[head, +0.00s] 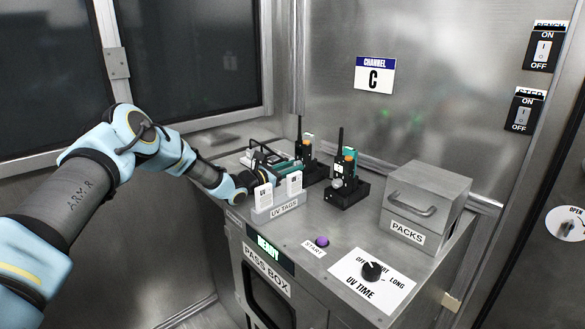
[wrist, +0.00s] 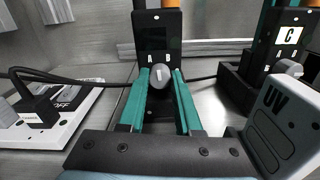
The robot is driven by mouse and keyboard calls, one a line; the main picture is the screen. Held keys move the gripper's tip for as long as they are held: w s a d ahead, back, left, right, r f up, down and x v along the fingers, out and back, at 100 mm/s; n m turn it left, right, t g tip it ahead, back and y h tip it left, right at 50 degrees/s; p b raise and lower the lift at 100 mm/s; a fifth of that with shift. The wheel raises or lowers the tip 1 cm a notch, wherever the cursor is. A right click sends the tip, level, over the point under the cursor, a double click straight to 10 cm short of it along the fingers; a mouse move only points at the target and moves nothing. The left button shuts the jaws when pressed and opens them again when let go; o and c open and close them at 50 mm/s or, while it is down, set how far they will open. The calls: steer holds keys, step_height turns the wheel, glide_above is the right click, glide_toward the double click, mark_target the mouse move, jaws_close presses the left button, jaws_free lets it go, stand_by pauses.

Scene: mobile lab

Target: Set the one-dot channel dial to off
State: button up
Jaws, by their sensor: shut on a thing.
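In the wrist view a black radio (wrist: 157,32) stands in its holder straight ahead, with a grey channel dial (wrist: 160,76) on its lower front. Small white letters flank the top of the dial, and a pale pointer line on it looks close to upright. The two teal fingers of my gripper (wrist: 161,82) reach forward to either side of this dial and are shut on it. In the head view the radio (head: 306,158) stands at the back of the counter; my gripper (head: 273,167) is partly hidden behind the UV tags.
A second radio (head: 347,170), with a C card and its own grey dial (wrist: 290,68), stands at right. The UV tags holder (head: 278,211) is close to my gripper. A power strip (wrist: 50,118) with cables lies at left. The packs box (head: 427,200) stands further right.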

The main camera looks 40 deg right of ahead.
jaws_close()
steer(key=shift+n+b, duration=0.35)
steer(key=shift+n, duration=0.05)
steer(key=shift+w+n+b, duration=0.1)
steer(key=shift+n+b, duration=0.55)
steer(key=shift+n, duration=0.35)
steer(key=n+b, duration=0.1)
steer(key=n, duration=0.3)
steer(key=n+b, duration=0.1)
steer(key=n, duration=0.4)
steer(key=shift+n, duration=2.6)
steer(key=o, duration=0.7)
jaws_free()
